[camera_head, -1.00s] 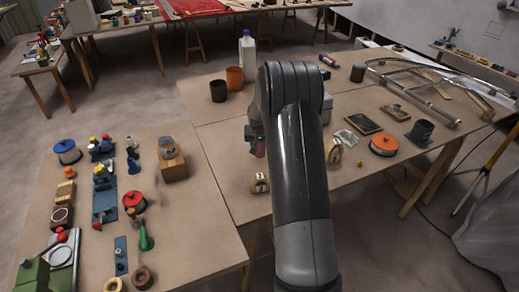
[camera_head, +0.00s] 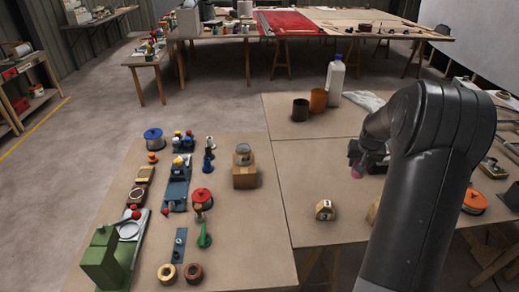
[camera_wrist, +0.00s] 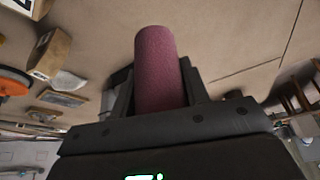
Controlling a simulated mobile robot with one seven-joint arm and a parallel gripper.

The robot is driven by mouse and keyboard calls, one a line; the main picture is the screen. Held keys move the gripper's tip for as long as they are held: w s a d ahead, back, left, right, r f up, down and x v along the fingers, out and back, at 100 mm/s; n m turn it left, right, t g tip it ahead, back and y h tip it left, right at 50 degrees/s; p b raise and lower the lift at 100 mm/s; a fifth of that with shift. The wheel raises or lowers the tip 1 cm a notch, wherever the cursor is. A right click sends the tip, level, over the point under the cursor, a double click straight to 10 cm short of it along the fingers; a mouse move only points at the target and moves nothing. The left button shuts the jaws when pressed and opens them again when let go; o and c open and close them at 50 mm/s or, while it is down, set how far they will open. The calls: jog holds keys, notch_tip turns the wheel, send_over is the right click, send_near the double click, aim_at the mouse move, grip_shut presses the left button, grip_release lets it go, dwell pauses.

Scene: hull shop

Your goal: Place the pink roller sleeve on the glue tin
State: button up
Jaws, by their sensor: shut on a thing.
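The pink roller sleeve (camera_wrist: 158,65) is held between the fingers of my gripper (camera_wrist: 158,92) in the wrist view, with its free end sticking out past them. In the head view the sleeve (camera_head: 358,171) shows as a small pink patch below my gripper (camera_head: 366,158), above the right-hand table. My arm hides part of the gripper. No label marks the glue tin. Candidates are a dark brown tin (camera_head: 300,110) and an orange-brown tin (camera_head: 318,100) at the back of that table, and a small grey tin (camera_head: 243,154) on a wooden block (camera_head: 244,177).
A tall white bottle (camera_head: 335,80) stands behind the brown tins. The left table holds several spools, tools and a green machine (camera_head: 101,262). Bare tabletop (camera_head: 310,160) lies between the grey tin and my gripper.

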jog(key=w+a+r+n+y, duration=0.15)
jog(key=w+a+r, duration=0.3)
jog(key=a, duration=0.55)
jog(key=w+a+r+n, duration=0.3)
jog(key=a+r, duration=0.2)
jog(key=a, duration=0.4)
jog(key=w+a+r+n+y, duration=0.1)
jog(key=w+a+r+n, duration=0.3)
jog(key=a, duration=0.6)
jog(key=m, duration=0.1)
send_over(243, 147)
notch_tip(243, 147, down, 6)
jog(key=shift+w+a+f, duration=0.1)
jog(key=shift+f, duration=1.85)
jog(key=shift+f, duration=0.15)
jog(key=o, duration=0.9)
jog(key=shift+o, duration=0.2)
